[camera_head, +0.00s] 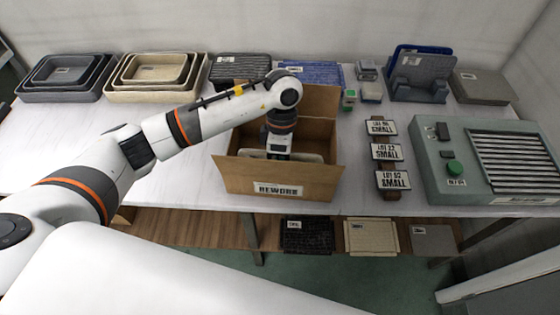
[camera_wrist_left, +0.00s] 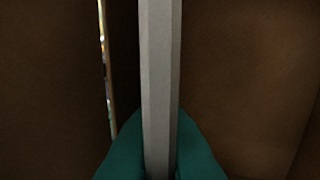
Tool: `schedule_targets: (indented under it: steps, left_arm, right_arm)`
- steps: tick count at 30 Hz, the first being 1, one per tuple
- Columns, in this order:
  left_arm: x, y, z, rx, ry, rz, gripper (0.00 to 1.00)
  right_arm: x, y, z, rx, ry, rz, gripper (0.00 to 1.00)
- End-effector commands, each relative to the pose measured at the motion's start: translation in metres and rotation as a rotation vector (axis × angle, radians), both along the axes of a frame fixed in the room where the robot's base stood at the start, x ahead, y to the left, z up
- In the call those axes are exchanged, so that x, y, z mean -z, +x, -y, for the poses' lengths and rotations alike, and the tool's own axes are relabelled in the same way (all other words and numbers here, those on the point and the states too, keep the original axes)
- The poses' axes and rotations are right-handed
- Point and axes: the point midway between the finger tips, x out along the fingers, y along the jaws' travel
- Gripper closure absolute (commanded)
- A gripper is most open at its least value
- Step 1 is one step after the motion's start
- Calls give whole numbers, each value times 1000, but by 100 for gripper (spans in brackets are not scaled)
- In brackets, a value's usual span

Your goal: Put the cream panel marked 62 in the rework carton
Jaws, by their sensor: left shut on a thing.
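The brown rework carton (camera_head: 235,178) stands open on the white table, with a "REWORK" label on its front wall. My left gripper (camera_head: 278,152) reaches down inside it. A pale panel (camera_head: 308,158) shows partly behind the front wall, at the gripper. In the left wrist view the teal fingers (camera_wrist_left: 160,160) are shut on this panel (camera_wrist_left: 160,70), seen edge-on between brown carton walls. Its marking is not readable, so I cannot tell if it is 62. Whether it touches the carton floor is hidden. My right gripper is not in view.
Nested grey trays (camera_head: 65,72) and cream trays (camera_head: 155,70) stand at the back left. Dark panels (camera_head: 240,68) and blue panels (camera_head: 310,73) lie behind the carton. "SMALL" lot signs (camera_head: 385,152) and a grey-green machine (camera_head: 455,168) stand right. More panels (camera_head: 371,236) lie below the table's front edge.

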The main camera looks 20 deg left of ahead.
Motion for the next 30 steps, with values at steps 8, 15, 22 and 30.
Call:
schedule_targets:
  steps: [8, 15, 22, 30]
  left_arm:
    - [0, 0, 0, 0, 0, 0, 67]
    - [-1, 0, 0, 0, 0, 0, 67]
    - [-27, 9, -2, 1, -1, 5, 67]
    - [-83, 24, -5, -1, 0, 5, 67]
  right_arm:
    - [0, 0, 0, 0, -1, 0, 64]
    - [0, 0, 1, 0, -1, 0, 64]
    - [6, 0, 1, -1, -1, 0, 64]
    - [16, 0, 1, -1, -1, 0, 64]
